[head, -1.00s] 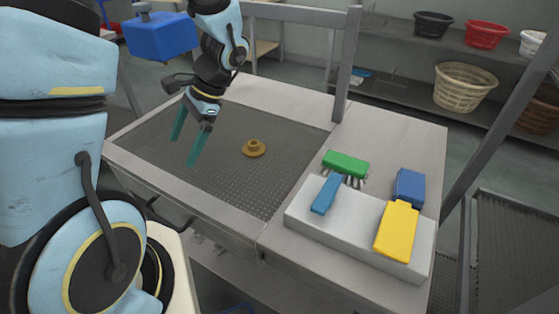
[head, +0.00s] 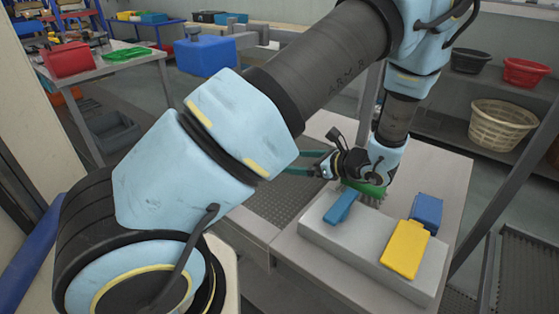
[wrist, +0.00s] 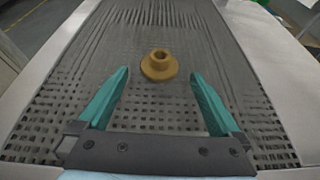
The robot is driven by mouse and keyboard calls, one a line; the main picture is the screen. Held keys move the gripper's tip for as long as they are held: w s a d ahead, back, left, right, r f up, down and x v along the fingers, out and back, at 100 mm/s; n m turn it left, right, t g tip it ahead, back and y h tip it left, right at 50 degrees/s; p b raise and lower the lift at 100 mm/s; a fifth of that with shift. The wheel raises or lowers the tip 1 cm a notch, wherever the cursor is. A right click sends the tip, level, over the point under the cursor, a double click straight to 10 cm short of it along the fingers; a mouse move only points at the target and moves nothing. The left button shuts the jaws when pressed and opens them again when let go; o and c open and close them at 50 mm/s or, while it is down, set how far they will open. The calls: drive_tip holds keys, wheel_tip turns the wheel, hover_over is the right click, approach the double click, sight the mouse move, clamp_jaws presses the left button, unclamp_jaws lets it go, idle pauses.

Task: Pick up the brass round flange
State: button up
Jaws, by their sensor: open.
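The brass round flange (wrist: 159,66) lies on the perforated grey floor of the tank (wrist: 190,30) in the wrist view, its raised hub facing up. My gripper (wrist: 160,78) is open, its two teal fingers apart. The flange shows between and just beyond the fingertips, with nothing held. In the head view my gripper (head: 296,162) is turned to the left over the tank (head: 262,202). My arm hides the flange and much of the tank there.
Right of the tank, a light block (head: 340,240) bears a blue-handled tool (head: 342,205) and a yellow piece (head: 405,248). A blue block (head: 427,210) and a green brush (head: 365,187) are beside it. Baskets (head: 500,125) stand on shelves behind. The tank floor around the flange is clear.

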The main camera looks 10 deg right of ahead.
drive_tip(key=shift+p+x, duration=1.35)
drive_tip(key=shift+x, duration=1.45)
drive_tip(key=shift+s+f, duration=0.1)
drive_tip(key=shift+f, duration=0.1)
drive_tip(key=shift+c, duration=0.2)
clamp_jaws()
